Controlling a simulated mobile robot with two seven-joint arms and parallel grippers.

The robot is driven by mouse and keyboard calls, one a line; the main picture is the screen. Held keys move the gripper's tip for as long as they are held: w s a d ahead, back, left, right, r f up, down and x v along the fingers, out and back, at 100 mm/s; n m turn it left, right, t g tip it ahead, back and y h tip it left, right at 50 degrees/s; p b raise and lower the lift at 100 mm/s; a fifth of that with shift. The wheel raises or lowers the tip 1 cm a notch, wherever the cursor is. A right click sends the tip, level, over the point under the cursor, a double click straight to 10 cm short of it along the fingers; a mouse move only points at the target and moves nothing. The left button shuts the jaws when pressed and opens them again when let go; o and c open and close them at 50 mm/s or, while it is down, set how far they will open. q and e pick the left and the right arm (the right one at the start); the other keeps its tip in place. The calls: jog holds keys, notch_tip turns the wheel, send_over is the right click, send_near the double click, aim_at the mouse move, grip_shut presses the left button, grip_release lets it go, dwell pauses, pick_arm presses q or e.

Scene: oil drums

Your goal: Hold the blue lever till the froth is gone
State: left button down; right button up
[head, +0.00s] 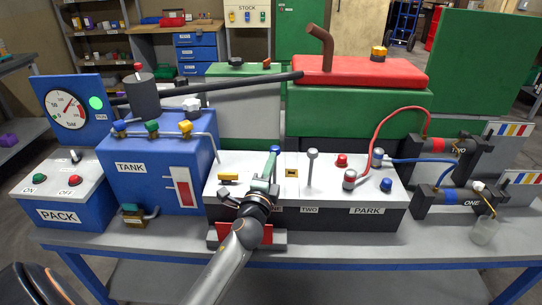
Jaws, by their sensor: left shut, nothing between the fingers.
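The blue lever, with its blue knob (274,149), stands on the white-topped valve block at the left of the lever marked TWO. My left gripper (268,180) is at this lever, its fingers shut with nothing between them. It overlaps the lever's lower part, and I cannot tell if it touches. A clear cup (484,233) stands under the cylinder marked ONE (447,200). The blue tank (130,185) has a sight window (182,188) showing red and white. I cannot make out froth in either. My right gripper is not in view.
A grey-knobbed lever (312,155) stands right of the blue one. A red hose (378,135) and a blue hose (425,161) run to the cylinders. A gauge (67,109) with a green lamp is at left. The bench's front strip (340,250) is clear.

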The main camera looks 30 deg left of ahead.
aim_at(271, 149)
pick_arm(q)
jog(key=x, duration=0.3)
jog(key=shift+a+r, duration=0.15)
jog(key=shift+a, duration=0.3)
jog(key=shift+w+a+r, duration=0.1)
jog(key=shift+w, duration=0.05)
jog(key=shift+r, duration=0.15)
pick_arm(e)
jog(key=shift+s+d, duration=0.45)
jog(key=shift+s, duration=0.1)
